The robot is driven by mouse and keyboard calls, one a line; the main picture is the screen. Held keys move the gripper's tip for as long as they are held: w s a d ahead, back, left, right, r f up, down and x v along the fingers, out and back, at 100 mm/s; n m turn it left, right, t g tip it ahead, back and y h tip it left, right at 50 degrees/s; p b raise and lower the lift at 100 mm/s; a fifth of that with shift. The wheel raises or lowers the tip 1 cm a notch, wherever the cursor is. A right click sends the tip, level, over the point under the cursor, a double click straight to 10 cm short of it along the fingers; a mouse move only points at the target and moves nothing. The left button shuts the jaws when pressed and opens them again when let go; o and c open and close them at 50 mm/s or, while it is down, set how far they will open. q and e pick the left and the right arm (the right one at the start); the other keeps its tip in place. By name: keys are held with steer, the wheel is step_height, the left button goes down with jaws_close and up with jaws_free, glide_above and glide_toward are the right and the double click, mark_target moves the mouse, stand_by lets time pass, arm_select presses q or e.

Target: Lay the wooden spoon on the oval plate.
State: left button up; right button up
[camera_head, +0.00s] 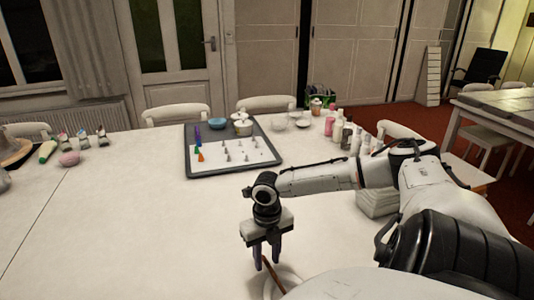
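My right gripper (267,262) points down over the near middle of the white table, its two dark fingers apart with a narrow gap. The wooden spoon (273,276) shows only as a thin brown length, slanting from between the fingertips down to the right. I see no clear grip on it. A pale round-edged dish (291,273), perhaps the oval plate, lies at the spoon's lower end. My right arm hides most of the dish and the rest of the spoon. Whether the spoon touches the dish cannot be told. My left gripper is not in view.
A grey tray (188,160) with small cones, a blue bowl (217,123) and white pots stands at the back. Several bottles (346,133) stand right of it. The table's left-middle (130,220) is clear.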

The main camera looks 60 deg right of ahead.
step_height(320, 180, up, 10)
steer(key=shift+r+p, duration=0.15)
steer(key=shift+p, duration=0.15)
stand_by(0.3)
steer(key=shift+s, duration=0.1)
stand_by(0.3)
